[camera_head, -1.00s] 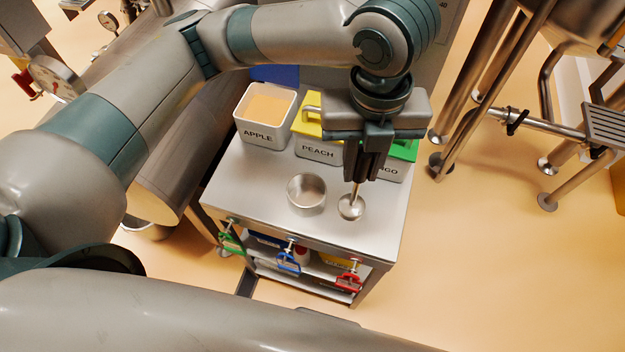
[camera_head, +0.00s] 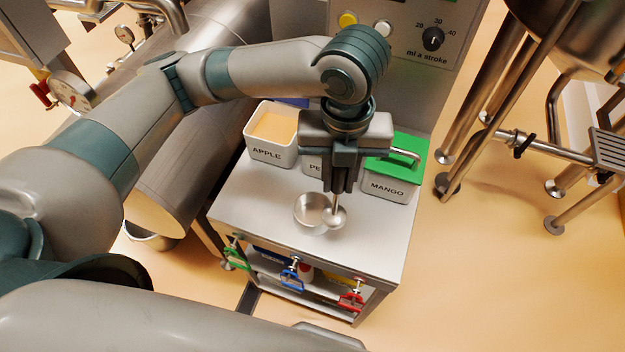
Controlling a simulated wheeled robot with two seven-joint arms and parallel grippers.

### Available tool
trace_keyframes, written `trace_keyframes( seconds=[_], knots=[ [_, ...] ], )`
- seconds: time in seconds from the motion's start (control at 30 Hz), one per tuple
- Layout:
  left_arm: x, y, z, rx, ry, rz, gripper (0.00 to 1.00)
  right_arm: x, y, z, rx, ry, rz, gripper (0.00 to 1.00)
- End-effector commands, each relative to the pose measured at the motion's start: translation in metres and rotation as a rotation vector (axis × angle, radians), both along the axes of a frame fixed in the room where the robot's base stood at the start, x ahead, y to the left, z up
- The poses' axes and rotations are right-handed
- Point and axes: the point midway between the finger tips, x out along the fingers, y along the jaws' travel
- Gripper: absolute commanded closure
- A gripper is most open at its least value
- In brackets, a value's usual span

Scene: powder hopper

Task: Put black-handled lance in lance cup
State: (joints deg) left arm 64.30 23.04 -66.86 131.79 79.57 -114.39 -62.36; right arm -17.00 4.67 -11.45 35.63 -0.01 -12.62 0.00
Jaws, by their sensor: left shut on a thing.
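The lance (camera_head: 335,206) hangs upright from my left gripper (camera_head: 341,188), which is shut on its upper part. The fingers hide most of its dark handle; a thin metal rod and a round metal end show below. The lance cup (camera_head: 303,210), an open round metal cup, stands on the steel cart top. The lance's round end overlaps the right side of the cup in the head view. I cannot tell whether it is above, in front of or touching the rim. My right gripper is not in view.
Behind the cup, on the cart top (camera_head: 245,195), stand the open APPLE bin (camera_head: 270,154), the partly hidden PEACH bin (camera_head: 312,163) and the green-lidded MANGO bin (camera_head: 392,188). Coloured clamps hang at the front edge. The cart top's right front is clear.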

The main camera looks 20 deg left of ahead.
Motion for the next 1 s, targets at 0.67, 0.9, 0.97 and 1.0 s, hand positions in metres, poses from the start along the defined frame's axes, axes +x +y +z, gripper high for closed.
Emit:
trace_keyframes(
  seconds=[0.67, 0.9, 0.97, 1.0],
  knots=[
    [0.023, 0.054, -0.035, 0.000, -0.002, 0.000, 1.00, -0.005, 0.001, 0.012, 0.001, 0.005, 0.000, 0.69],
    [0.022, 0.054, -0.043, 0.001, 0.002, 0.001, 1.00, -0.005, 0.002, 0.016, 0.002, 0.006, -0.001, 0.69],
    [0.022, 0.055, -0.050, 0.001, 0.002, 0.001, 1.00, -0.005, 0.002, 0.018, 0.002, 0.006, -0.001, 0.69],
    [0.021, 0.055, -0.055, 0.002, 0.003, 0.001, 1.00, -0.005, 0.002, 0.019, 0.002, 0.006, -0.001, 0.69]
  ],
)
